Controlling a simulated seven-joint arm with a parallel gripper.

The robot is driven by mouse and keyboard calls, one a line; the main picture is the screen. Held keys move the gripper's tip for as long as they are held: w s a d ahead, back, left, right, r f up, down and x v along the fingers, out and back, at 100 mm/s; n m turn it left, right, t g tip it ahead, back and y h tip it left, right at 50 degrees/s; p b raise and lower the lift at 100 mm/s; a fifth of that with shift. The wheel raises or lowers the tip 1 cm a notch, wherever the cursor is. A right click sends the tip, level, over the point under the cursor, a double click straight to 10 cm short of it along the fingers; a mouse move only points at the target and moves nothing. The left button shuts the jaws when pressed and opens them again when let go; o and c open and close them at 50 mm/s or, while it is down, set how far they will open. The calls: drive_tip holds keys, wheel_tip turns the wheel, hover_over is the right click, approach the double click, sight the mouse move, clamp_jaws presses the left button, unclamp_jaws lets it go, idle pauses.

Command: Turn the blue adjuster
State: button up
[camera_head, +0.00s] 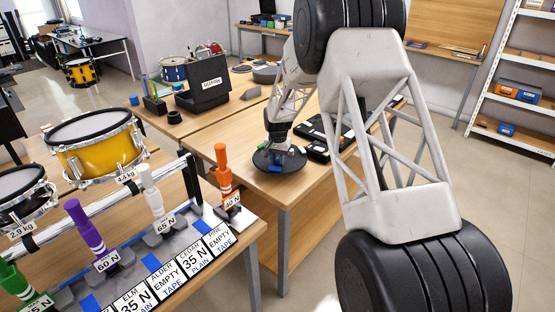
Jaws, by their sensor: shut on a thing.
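A dark round pad (268,161) lies on the wooden table in the middle of the view. A small blue piece (276,168), which looks like the blue adjuster, stands on it. My gripper (278,152) reaches down over the pad and is shut on the blue adjuster. The fingers and wrist hide much of it, and its turn angle cannot be told. A small green spot (291,152) shows beside the fingers.
Upright green (14,281), purple (85,228), white (154,190) and orange (223,170) handles stand in a labelled rack at the left front. A yellow drum (97,148) is behind them. A black tray (327,136) lies right of the pad. An open black case (205,90) stands farther back.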

sight(278, 159)
drive_tip(key=shift+m, duration=0.5)
drive_tip(key=o, duration=0.7)
drive_tip(key=shift+c, duration=0.2)
drive_tip(key=shift+r, duration=0.1)
drive_tip(key=shift+r, duration=3.8)
drive_tip(key=shift+s+r, duration=0.1)
